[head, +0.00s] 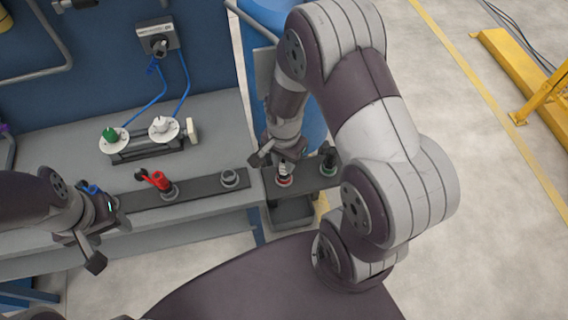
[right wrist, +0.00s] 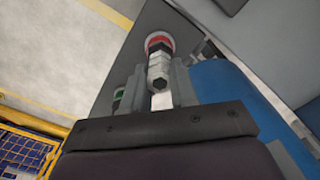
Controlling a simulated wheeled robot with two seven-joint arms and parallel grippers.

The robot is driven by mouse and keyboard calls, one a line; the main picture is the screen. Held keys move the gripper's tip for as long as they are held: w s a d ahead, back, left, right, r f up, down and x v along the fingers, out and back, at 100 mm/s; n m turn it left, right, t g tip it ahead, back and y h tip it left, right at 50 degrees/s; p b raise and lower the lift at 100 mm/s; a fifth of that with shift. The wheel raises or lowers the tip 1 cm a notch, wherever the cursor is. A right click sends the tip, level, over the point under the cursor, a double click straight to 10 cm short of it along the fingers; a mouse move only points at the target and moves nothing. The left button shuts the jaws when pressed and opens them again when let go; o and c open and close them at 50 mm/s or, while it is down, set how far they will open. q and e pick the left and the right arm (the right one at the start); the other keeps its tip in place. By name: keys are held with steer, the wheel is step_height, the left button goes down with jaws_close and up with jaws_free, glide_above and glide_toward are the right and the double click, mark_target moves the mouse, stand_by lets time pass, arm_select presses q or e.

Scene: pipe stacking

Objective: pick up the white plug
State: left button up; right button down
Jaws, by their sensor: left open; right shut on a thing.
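My right gripper (head: 273,156) points down and is shut on a pale grey-white plug (head: 283,169). The plug stands upright in a red-ringed socket (head: 283,182) on a dark shelf. In the right wrist view, the plug's hex body (right wrist: 158,75) sits between the two fingers (right wrist: 162,88), with the red-and-white ring (right wrist: 159,42) beyond it. Another white fitting (head: 161,125) stands on a white disc on the bench fixture. My left gripper (head: 107,242) is open and empty at the lower left, in front of the bench edge.
A green fitting (head: 109,134) sits on the other white disc. A red-handled part (head: 160,181) and an empty round socket (head: 229,177) are on the dark bench strip. A green-ringed part (head: 329,158) stands right of the held plug. A blue barrel (head: 313,115) is behind.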

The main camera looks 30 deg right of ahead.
steer(key=shift+r, duration=0.6)
step_height(320, 180, up, 3)
steer(key=s+a+r+p, duration=0.1)
steer(key=s+a+r, duration=0.1)
steer(key=s+r, duration=0.5)
steer(key=shift+s+a+p, duration=0.3)
steer(key=shift+s+p, duration=0.1)
steer(key=shift+s, duration=1.85)
step_height(320, 180, up, 8)
steer(key=p, duration=0.8)
steer(key=shift+f, duration=0.1)
